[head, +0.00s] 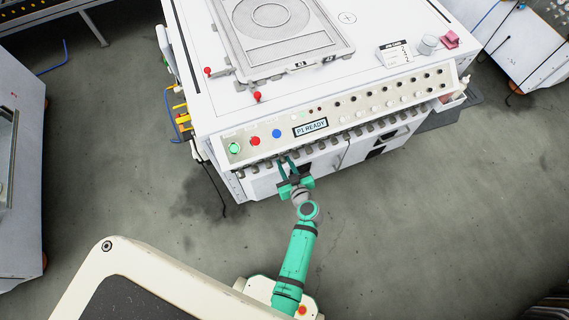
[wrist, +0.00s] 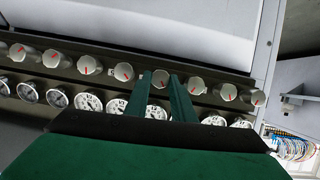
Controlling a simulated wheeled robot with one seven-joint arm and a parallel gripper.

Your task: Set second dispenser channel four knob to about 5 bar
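A row of grey knobs with red pointer marks runs across the wrist view, with a row of round white gauges (wrist: 88,102) below it in the picture. My gripper (wrist: 161,75) has its two green fingers apart, one on each side of a knob (wrist: 160,84). Whether the fingers touch this knob is unclear. Its red mark is partly visible; channel numbers and gauge readings are too small to read. In the head view my gripper (head: 286,160) is at the front edge of the white machine (head: 205,110), below its control panel, and hides part of the knob row.
The panel carries a green button (head: 235,148), a red button (head: 255,141), a blue button (head: 277,133) and a display reading "P1 READY" (head: 310,127). Neighbouring knobs (wrist: 124,72) stand close on both sides of the fingers. The floor in front is clear.

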